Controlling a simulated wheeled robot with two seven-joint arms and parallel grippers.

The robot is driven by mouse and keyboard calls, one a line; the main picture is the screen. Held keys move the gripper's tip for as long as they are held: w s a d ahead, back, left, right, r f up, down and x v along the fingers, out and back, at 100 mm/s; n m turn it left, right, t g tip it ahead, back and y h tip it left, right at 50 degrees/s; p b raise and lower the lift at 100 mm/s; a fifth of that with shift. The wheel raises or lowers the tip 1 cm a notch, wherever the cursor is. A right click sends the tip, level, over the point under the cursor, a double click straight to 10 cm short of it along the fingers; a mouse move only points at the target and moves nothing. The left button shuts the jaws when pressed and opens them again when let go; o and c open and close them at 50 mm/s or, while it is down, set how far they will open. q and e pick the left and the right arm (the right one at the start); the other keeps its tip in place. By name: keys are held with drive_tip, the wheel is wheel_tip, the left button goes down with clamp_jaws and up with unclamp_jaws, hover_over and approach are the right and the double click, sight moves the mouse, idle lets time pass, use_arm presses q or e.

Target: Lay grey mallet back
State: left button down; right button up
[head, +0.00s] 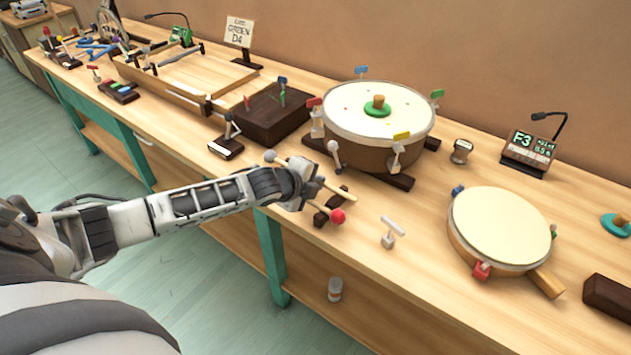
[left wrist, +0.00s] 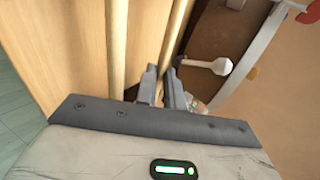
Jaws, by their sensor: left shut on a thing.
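The grey mallet (head: 342,191) has a pale wooden stick and a small grey head, which shows left of my left gripper. My left gripper (head: 309,181) is shut on the stick near the table's front edge. In the left wrist view the stick (left wrist: 176,35) runs into the closed jaws (left wrist: 164,88). A red-headed mallet (head: 338,216) lies just in front, and a second stick (left wrist: 118,45) runs roughly parallel in the left wrist view. A dark rest (head: 321,218) sits beneath the sticks, partly hidden. Whether the grey mallet touches it I cannot tell. My right gripper is out of view.
A large drum (head: 375,118) with coloured tabs stands behind my gripper. A smaller drum (head: 500,228) is at the right. A white-topped stand (head: 392,232) is close by. A dark box (head: 266,112) is behind to the left. Bare wood lies toward the front right.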

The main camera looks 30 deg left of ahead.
use_arm(q)
drive_tip(key=shift+f, duration=0.3)
drive_tip(key=c, duration=1.4)
unclamp_jaws()
drive_tip(key=shift+c, duration=0.2)
drive_tip(key=shift+s, duration=0.1)
drive_tip(key=p+v, duration=0.1)
drive_tip(key=v, duration=1.5)
drive_tip(key=shift+d, duration=0.15)
